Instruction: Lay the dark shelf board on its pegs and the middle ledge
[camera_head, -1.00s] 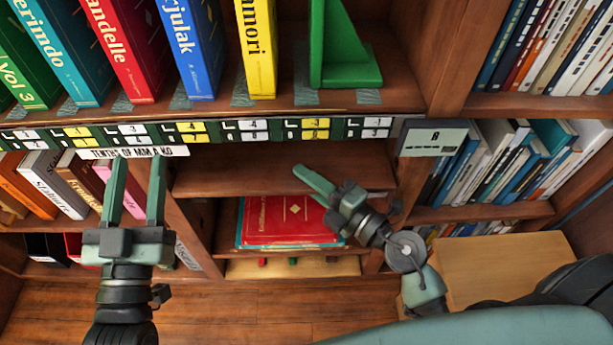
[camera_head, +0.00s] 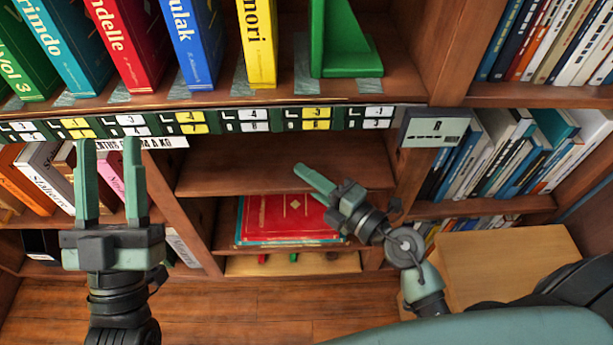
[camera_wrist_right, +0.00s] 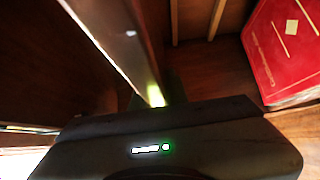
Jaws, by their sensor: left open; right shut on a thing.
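The dark shelf board (camera_head: 240,176) lies roughly level across the middle bay, below the label strip. My right gripper (camera_head: 312,178) is at its front edge, right of the middle, shut on it. In the right wrist view the board (camera_wrist_right: 112,38) runs down to the jaws as a dark slab with a bright edge. My left gripper (camera_head: 108,150) is open and empty, raised in front of the bay to the left. The pegs and the middle ledge cannot be made out. Whether the board rests on them cannot be told.
Red books (camera_head: 285,218) lie flat below the board; one shows in the right wrist view (camera_wrist_right: 290,45). Large upright books (camera_head: 190,40) and a green bookend (camera_head: 345,55) fill the shelf above. A light wooden box (camera_head: 510,265) stands at the right. The floor (camera_head: 240,310) in front is clear.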

